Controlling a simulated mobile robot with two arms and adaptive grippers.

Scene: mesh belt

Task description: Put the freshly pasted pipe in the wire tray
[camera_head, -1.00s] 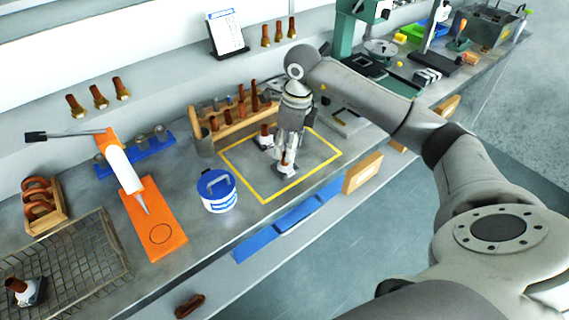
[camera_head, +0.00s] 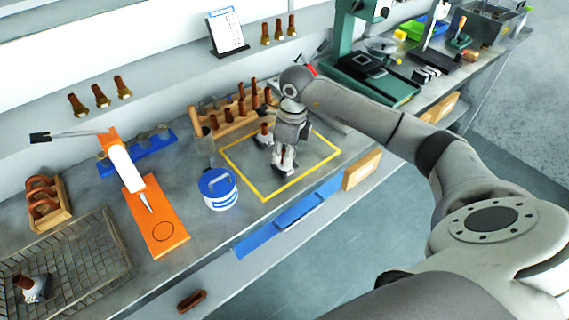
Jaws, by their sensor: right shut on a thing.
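The wire tray (camera_head: 108,228) is at the left end of the bench. A brown pipe (camera_head: 22,281) stands in it on a small dark and light base. A yellow-outlined square (camera_head: 267,196) is marked on the bench top. My right gripper (camera_head: 284,158) is inside this square, pointing down and shut on a pipe that its fingers mostly hide. Another brown pipe (camera_head: 264,129) on a base stands just behind and to the left of the gripper. I cannot tell which pipe carries fresh paste. My left gripper is not in view.
A blue-and-white tub (camera_head: 218,190) stands left of the square. An orange board (camera_head: 157,232) with a nozzle tool (camera_head: 126,170) lies between tub and tray. A wooden rack (camera_head: 228,125) of brown pipes stands behind. A green machine (camera_head: 372,82) is at the right.

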